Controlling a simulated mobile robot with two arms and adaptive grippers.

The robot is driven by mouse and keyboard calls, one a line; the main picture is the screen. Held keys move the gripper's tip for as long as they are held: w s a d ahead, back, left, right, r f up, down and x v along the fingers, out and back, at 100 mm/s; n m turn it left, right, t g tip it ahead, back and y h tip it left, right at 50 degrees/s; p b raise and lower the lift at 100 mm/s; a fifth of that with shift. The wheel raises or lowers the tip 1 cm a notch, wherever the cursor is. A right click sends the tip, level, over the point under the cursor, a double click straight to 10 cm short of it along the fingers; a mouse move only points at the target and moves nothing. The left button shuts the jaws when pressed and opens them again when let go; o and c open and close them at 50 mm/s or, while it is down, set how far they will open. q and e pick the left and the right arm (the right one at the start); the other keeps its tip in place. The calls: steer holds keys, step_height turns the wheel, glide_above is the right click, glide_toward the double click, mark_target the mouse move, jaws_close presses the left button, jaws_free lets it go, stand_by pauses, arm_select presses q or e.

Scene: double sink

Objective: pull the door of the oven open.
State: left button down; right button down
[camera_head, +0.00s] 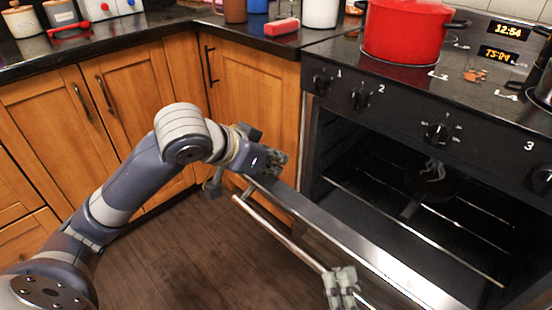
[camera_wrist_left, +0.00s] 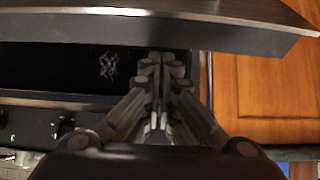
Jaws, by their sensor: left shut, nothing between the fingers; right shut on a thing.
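The oven door (camera_head: 350,255) is tilted partway open, its upper edge standing away from the dark oven cavity (camera_head: 400,200). Its metal handle bar (camera_head: 275,230) runs along the outer side. My right gripper (camera_head: 340,285) is shut on the handle near the bottom of the head view; its arm is out of frame. My left gripper (camera_head: 270,162) is shut and empty at the left end of the door's upper edge. In the left wrist view its closed fingers (camera_wrist_left: 163,62) reach up close to the door (camera_wrist_left: 150,28); contact cannot be told.
A red pot (camera_head: 405,32) stands on the stove above the knob panel (camera_head: 400,112). A dark pan-like shape (camera_head: 435,183) is on the oven rack. Wooden cabinets (camera_head: 250,95) stand left of the oven. The floor (camera_head: 180,260) before the door looks clear.

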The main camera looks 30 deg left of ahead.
mark_target(272, 178)
arm_select(q)
steer(key=shift+s+a+f, duration=0.15)
steer(key=shift+s+f, duration=0.1)
steer(key=shift+s, duration=0.05)
steer(key=shift+s+a+f, duration=0.15)
steer(key=shift+s+f, duration=0.15)
steer(key=shift+s, duration=0.3)
steer(key=shift+s+a+f, duration=0.1)
steer(key=shift+s+f, duration=0.2)
steer(key=shift+s, duration=0.25)
arm_select(e)
steer(key=shift+w+d+r, duration=0.1)
steer(key=shift+w+d, duration=0.05)
steer(key=shift+d, duration=0.05)
arm_select(q)
steer(key=shift+s, duration=0.45)
arm_select(e)
steer(key=shift+r, duration=0.1)
arm_select(q)
steer(key=shift+a, duration=0.2)
arm_select(e)
steer(key=shift+a, duration=0.15)
steer(key=c, duration=1.8)
jaws_free()
arm_select(q)
steer(key=shift+w, duration=0.1)
arm_select(e)
steer(key=shift+s, duration=0.2)
